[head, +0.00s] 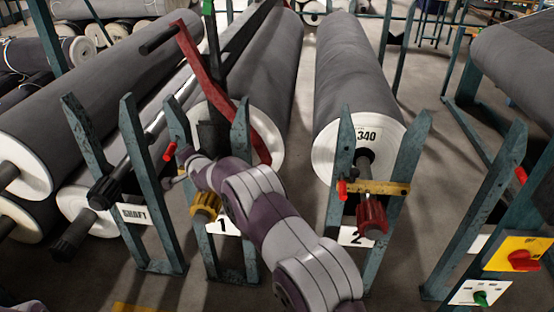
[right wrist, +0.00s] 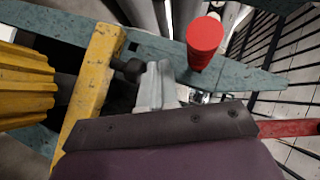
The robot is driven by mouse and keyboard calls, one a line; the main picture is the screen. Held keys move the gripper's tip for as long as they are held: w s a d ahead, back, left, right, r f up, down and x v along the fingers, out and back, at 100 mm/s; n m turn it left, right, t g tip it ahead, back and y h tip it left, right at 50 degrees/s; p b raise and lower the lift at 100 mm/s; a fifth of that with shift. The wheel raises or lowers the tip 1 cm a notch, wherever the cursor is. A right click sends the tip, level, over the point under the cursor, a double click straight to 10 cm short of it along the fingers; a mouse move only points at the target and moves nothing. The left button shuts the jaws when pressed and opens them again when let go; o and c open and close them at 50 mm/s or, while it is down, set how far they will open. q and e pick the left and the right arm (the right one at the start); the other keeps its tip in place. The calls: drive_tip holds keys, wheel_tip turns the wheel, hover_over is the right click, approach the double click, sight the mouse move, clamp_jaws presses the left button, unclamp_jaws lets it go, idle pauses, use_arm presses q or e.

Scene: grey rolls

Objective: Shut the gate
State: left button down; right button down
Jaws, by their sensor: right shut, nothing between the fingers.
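A yellow gate bar (right wrist: 92,85) with a dark knob (right wrist: 128,70) shows in the right wrist view, one end against a teal post (right wrist: 150,45) of stand 1. My arm hides most of this bar in the head view, and I cannot tell whether it is fully across. My right gripper (right wrist: 162,88) is shut and empty, close beside the dark knob; I cannot tell whether they touch. In the head view the right gripper (head: 180,166) is at stand 1. A red stop (right wrist: 205,42) stands on the post. My left gripper is out of view.
Stand 2 has a yellow bar (head: 376,187) across its posts, above a red ribbed knob (head: 371,217). A yellow ribbed knob (head: 205,206) sits at stand 1. A bent red bar (head: 222,90) rises behind my gripper. Grey rolls (head: 355,75) lie behind the stands.

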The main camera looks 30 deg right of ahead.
drive_tip(key=shift+w+a+f, duration=0.1)
drive_tip(key=shift+a+f, duration=0.05)
drive_tip(key=shift+f, duration=0.15)
idle(0.5)
